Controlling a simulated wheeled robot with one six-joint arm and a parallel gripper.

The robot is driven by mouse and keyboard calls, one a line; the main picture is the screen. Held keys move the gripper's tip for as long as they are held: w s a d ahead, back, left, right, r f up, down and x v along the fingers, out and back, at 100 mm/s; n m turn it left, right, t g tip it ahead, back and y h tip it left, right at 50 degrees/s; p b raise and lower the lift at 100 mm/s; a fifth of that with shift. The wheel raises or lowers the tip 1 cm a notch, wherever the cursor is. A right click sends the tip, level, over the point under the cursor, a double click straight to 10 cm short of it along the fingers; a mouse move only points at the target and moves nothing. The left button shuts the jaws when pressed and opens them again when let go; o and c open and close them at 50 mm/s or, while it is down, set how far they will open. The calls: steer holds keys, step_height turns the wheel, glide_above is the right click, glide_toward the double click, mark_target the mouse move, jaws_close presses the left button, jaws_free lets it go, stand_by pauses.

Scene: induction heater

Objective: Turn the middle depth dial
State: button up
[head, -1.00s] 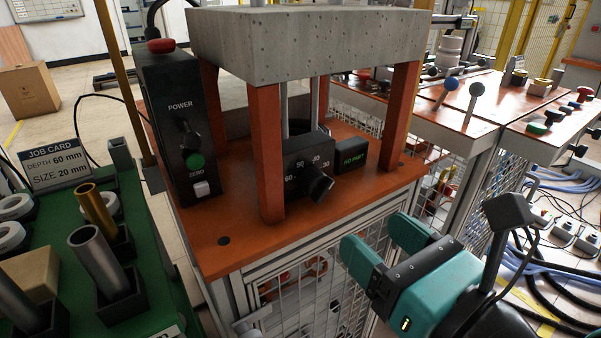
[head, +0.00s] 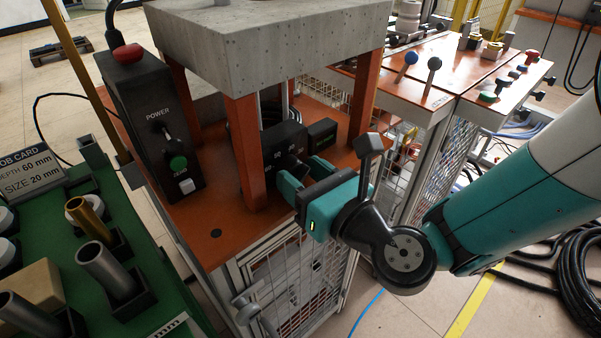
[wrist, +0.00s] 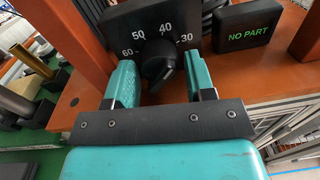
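The depth dial is a black knob (wrist: 158,62) on a black box marked 60, 50, 40 and 30 (wrist: 152,20). In the wrist view the knob sits between the two teal fingers of my gripper (wrist: 160,85), with a gap visible on each side. The fingers are open, and I cannot tell whether either touches the knob. In the head view my gripper (head: 303,178) is at the front of the dial box (head: 282,140), and its fingers partly hide the knob. The job card (head: 28,172) reads depth 60 mm, size 20 mm.
A "NO PART" display (wrist: 243,24) stands right of the dial box. Orange posts (head: 244,150) hold up a concrete block (head: 265,45) above the dial. A black power box (head: 150,130) stands left. A green bench (head: 110,265) holds metal tubes.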

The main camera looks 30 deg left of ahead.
steer(key=c, duration=0.5)
steer(key=n+b, duration=0.1)
steer(key=n, duration=0.2)
steer(key=shift+f, duration=0.15)
steer(key=shift+c, duration=0.2)
steer(key=shift+n+b, duration=0.45)
steer(key=shift+n, duration=0.55)
steer(key=o, duration=0.9)
steer(key=shift+s, duration=0.1)
